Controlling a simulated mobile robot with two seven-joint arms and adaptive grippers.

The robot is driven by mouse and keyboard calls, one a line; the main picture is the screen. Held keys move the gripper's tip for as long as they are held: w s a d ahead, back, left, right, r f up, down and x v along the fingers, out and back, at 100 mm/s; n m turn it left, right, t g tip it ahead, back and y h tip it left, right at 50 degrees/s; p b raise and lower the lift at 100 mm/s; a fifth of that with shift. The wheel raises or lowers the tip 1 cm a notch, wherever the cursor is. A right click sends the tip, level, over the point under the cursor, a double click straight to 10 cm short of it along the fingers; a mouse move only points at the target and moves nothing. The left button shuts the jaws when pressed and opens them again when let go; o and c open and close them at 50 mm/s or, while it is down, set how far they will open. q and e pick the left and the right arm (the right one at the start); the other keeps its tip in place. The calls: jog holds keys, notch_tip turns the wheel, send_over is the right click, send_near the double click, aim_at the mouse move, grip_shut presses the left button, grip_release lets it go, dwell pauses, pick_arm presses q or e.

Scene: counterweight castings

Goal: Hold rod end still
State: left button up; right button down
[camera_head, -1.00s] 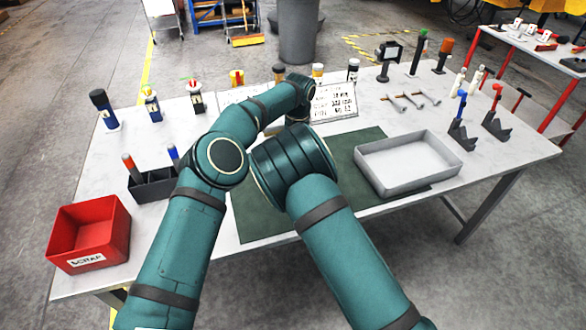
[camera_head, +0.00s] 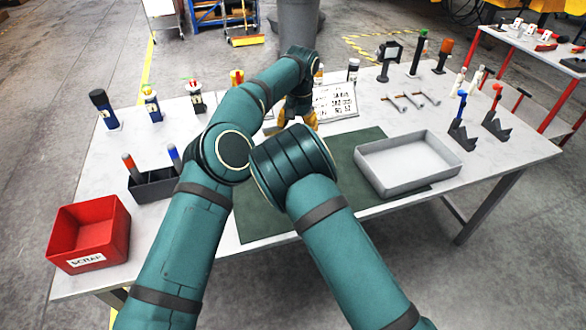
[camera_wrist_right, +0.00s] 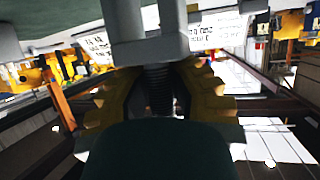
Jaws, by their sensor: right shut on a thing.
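In the right wrist view, a dark threaded rod (camera_wrist_right: 158,88) stands between the yellow fingers of my right gripper (camera_wrist_right: 158,100), which is shut on it. A grey block (camera_wrist_right: 150,48) sits at the top end of the rod. In the head view my right gripper and the rod are hidden behind my right arm's thick elbow. My left gripper (camera_head: 298,119) points down over the middle of the table, with its yellow fingers partly hidden behind my arm. Its opening cannot be made out.
The table holds a red scrap bin (camera_head: 88,230), a grey tray (camera_head: 408,165) on a dark green mat (camera_head: 264,222), a dark holder (camera_head: 152,187) at left, and a printed sign (camera_head: 336,102). Several capped posts stand along the back. Bare table shows at left.

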pick_arm(q)
jog(key=shift+r, duration=0.2)
pick_arm(e)
jog(key=shift+s+f, duration=0.15)
jog(key=shift+f, duration=0.25)
jog(key=c, duration=0.9)
grip_release()
jog(key=shift+r, duration=0.1)
pick_arm(q)
jog(key=shift+f, duration=0.1)
pick_arm(e)
jog(key=shift+s+r, duration=0.2)
jog(key=shift+s, duration=0.05)
jog(key=s, duration=0.4)
jog(key=s+d, duration=0.1)
jog(key=s, duration=0.4)
jog(key=s+r, duration=0.1)
jog(key=s, duration=0.4)
jog(key=shift+d, duration=0.15)
